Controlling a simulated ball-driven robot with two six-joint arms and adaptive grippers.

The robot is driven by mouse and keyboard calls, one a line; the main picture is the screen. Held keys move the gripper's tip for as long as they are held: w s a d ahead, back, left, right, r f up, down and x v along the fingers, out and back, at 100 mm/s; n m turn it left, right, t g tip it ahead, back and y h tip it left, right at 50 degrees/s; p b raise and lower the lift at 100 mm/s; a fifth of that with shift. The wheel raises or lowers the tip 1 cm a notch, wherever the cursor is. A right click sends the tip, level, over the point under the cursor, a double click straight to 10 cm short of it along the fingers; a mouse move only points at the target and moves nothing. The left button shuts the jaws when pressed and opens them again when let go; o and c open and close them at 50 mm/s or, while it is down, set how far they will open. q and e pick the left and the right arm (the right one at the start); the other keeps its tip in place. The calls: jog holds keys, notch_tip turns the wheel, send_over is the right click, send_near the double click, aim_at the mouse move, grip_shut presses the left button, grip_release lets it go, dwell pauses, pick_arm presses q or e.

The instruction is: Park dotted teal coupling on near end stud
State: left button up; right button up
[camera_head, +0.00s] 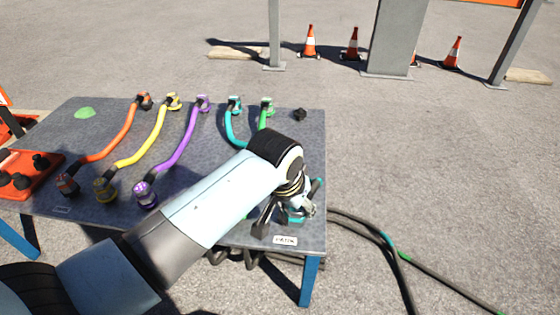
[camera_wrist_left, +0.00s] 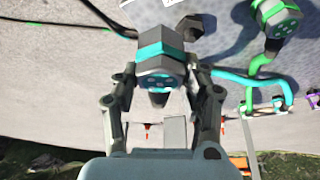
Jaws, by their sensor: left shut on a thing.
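My left gripper (camera_head: 290,208) is low over the near right corner of the table, partly hidden by its own wrist. It is shut on the teal coupling (camera_head: 296,217), a grey body with a teal band. In the left wrist view the teal coupling (camera_wrist_left: 161,63) sits between the fingers (camera_wrist_left: 160,100), its dotted teal face toward the camera. A dark stub shows below that face. Whether the coupling touches the table or a stud is hidden. A PARK label (camera_head: 285,240) lies at the near edge. A bare black stud (camera_head: 299,115) stands at the far right. My right gripper is out of view.
Orange (camera_head: 122,130), yellow (camera_head: 150,147) and purple (camera_head: 183,150) cables lie across the table (camera_head: 70,140). A green coupling (camera_wrist_left: 280,20) is close beside the held one. An orange tray (camera_head: 45,182) with black studs is at left. Cables hang off the right edge.

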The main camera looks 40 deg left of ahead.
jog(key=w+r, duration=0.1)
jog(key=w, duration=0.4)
pick_arm(q)
jog(key=w+a+f+n+b, duration=0.1)
jog(key=w+a, duration=0.1)
jog(key=w+a+f+n+y+b, duration=0.1)
jog(key=w+a+f+n, duration=0.1)
jog(key=w+a+f+n+y, duration=0.1)
jog(key=w+a+n, duration=0.1)
jog(key=shift+a+f+g+b, duration=0.25)
jog(key=shift+f+g+b, duration=0.05)
jog(key=shift+b, duration=0.1)
notch_tip(320, 180, down, 3)
jog(key=b, duration=0.3)
jog(key=shift+f, duration=0.25)
jog(key=shift+w+f+b, duration=0.15)
jog(key=shift+f+b, duration=0.35)
jog(key=shift+f, duration=0.05)
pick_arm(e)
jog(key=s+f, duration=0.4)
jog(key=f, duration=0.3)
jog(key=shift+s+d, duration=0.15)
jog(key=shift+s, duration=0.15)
pick_arm(q)
jog(key=shift+p, duration=0.65)
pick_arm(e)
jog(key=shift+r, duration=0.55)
